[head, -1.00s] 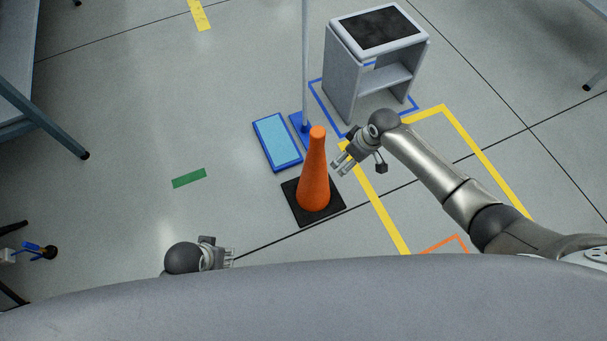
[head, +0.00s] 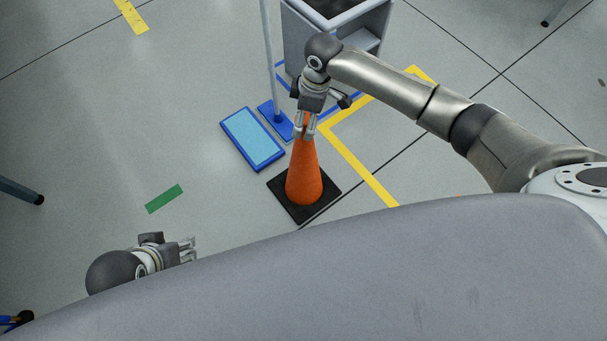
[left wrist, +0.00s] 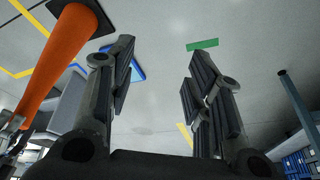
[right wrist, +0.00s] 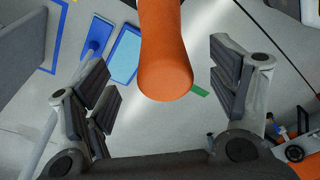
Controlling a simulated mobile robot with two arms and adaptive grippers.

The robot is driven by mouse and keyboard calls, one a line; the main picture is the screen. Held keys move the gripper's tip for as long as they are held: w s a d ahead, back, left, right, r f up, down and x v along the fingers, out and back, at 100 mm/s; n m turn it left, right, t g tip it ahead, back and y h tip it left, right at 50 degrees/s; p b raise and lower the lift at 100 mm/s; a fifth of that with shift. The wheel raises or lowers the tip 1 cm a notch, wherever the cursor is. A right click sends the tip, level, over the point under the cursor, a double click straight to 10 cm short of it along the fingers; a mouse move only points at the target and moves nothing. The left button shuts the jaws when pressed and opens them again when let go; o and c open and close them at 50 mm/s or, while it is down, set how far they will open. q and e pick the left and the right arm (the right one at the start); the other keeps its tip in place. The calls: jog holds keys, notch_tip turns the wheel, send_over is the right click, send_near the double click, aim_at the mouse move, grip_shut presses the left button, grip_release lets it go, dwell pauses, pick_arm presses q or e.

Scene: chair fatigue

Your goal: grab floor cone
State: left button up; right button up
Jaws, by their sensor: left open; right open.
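The orange floor cone (head: 304,178) stands upright on its black square base (head: 282,190) on the floor. My right gripper (head: 305,132) is at the cone's top in the head view. In the right wrist view the cone (right wrist: 165,60) lies between the two open fingers (right wrist: 165,95), with a gap visible on both sides. My left gripper (head: 192,248) is open and empty, low at the left, apart from the cone. The left wrist view shows the cone (left wrist: 62,55) to the left of its open fingers (left wrist: 158,90).
A light-blue panel with a blue rim (head: 252,139) lies left of the cone. A thin pole (head: 268,60) on a blue foot stands behind it. A grey cabinet (head: 375,25) stands at the back. Floor at the left is mostly clear, with a green strip (head: 164,198).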

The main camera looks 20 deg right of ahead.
pick_arm(q)
jog(key=w+d+r+t+h+b, duration=0.1)
jog(key=w+r+t, duration=0.1)
jog(key=w, duration=0.3)
jog(key=w+d+r+t+b, duration=0.1)
jog(key=w+d+r+t, duration=0.1)
jog(key=w, duration=0.4)
jog(key=shift+d+r+t+h, duration=0.3)
jog(key=shift+r+t+h, duration=0.15)
jog(key=shift+t, duration=0.75)
pick_arm(e)
jog(key=f, duration=0.3)
jog(key=a+f, duration=0.1)
jog(key=f, duration=0.1)
jog(key=shift+f, duration=0.25)
jog(key=shift+r, duration=0.1)
grip_shut()
